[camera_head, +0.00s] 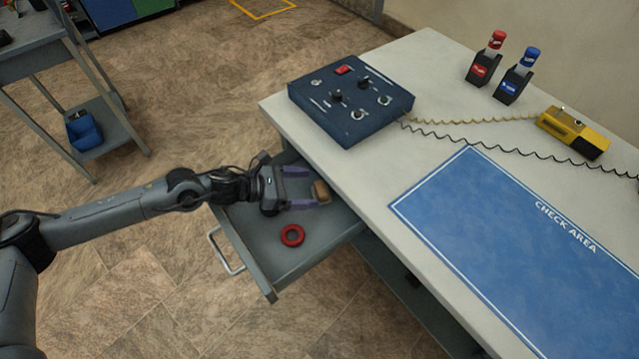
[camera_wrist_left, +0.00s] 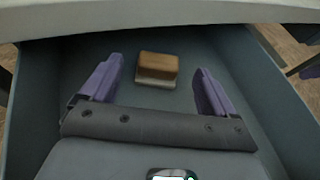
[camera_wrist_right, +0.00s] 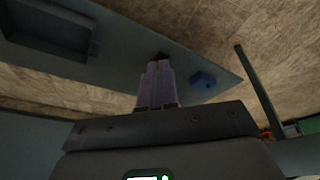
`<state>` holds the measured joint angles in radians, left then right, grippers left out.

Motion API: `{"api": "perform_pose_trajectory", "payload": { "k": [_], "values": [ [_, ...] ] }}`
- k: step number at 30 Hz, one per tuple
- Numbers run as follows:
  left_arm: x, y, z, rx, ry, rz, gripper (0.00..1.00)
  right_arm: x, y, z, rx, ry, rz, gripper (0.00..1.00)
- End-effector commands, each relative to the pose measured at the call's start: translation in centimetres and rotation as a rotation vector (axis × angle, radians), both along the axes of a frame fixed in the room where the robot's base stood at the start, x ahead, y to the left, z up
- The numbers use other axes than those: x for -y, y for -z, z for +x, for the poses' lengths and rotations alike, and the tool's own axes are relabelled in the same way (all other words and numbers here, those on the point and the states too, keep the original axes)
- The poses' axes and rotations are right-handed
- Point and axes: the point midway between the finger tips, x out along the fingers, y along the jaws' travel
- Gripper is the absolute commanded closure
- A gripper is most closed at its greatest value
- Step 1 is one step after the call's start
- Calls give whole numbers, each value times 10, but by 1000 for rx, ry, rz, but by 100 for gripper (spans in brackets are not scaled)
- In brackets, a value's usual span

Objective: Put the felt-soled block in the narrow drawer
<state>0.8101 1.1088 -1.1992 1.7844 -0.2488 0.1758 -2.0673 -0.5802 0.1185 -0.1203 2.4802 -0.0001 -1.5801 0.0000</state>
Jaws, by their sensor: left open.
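The felt-soled block (camera_head: 321,191) is brown with a pale bottom layer and lies in an open grey drawer (camera_head: 262,270) under the bench top. In the left wrist view the block (camera_wrist_left: 157,68) sits on the drawer floor, near and between my left fingertips, with a gap on both sides. My left gripper (camera_head: 308,188) is open and inside the drawer; it also shows in the left wrist view (camera_wrist_left: 160,75). My right gripper (camera_wrist_right: 158,75) shows only in the right wrist view, its fingers together with nothing visible between them.
A red ring (camera_head: 292,235) lies in the drawer. The bench top edge overhangs the drawer's back. On the bench are a blue control box (camera_head: 350,97), two bottles in holders, a yellow device (camera_head: 572,133) and a blue check-area mat (camera_head: 520,240). A grey cart (camera_head: 110,125) stands at left.

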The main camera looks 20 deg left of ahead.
Motion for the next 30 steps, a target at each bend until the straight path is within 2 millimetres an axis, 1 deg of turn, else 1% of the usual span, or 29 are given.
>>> {"api": "perform_pose_trajectory", "payload": {
  "k": [1,3,9,14,26,30],
  "values": [
    [-8,-5,-5,-2,-2,2,11,0,-5,0,0,-1,-1,100],
    [-16,-9,-11,-1,-1,2,11,0,-8,0,0,-1,-2,100],
    [-31,-17,-23,0,-1,1,11,1,-12,0,1,-4,-5,100],
    [-36,-19,-27,0,1,0,11,1,-13,0,0,-3,-5,100],
    [-36,-19,-27,0,0,0,11,1,-13,0,0,-1,-2,100],
    [-36,-26,-27,1,0,1,11,0,-19,0,-1,1,0,100]
  ]
}}
